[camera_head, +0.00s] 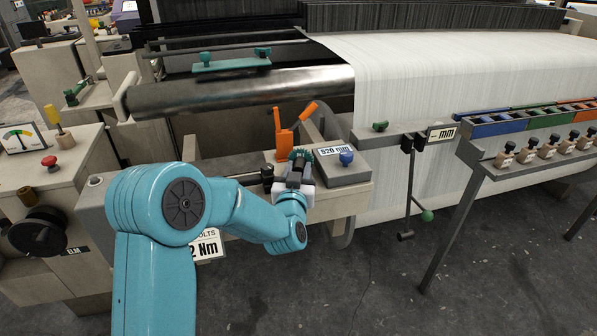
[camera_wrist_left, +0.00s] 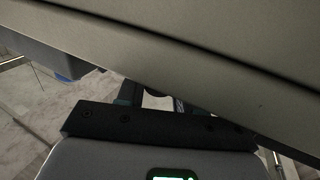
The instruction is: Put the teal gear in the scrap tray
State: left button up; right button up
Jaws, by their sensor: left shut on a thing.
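The teal gear (camera_head: 301,154) shows as a dark toothed piece at the tip of my left gripper (camera_head: 298,165), in the middle of the head view. The left gripper is shut on it, beside the orange lever block. In the left wrist view, the gripper's dark mount (camera_wrist_left: 150,125) shows, but a beige surface (camera_wrist_left: 190,50) hides most of the fingers and the gear. No scrap tray can be picked out for certain. A blue bin (camera_head: 498,128), a green bin (camera_head: 540,121) and an orange bin (camera_head: 578,106) stand in a rack on the right. My right gripper is out of view.
An orange lever block (camera_head: 287,140) stands just behind the gripper. A stand with a green-tipped handle (camera_head: 427,215) rises before the white cloth (camera_head: 440,75). The floor (camera_head: 380,280) in front is clear.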

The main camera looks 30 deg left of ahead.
pick_arm(q)
jog(key=shift+f, duration=0.2)
jog(key=o, duration=1.1)
jog(key=shift+r, duration=0.1)
jog(key=shift+c, duration=0.2)
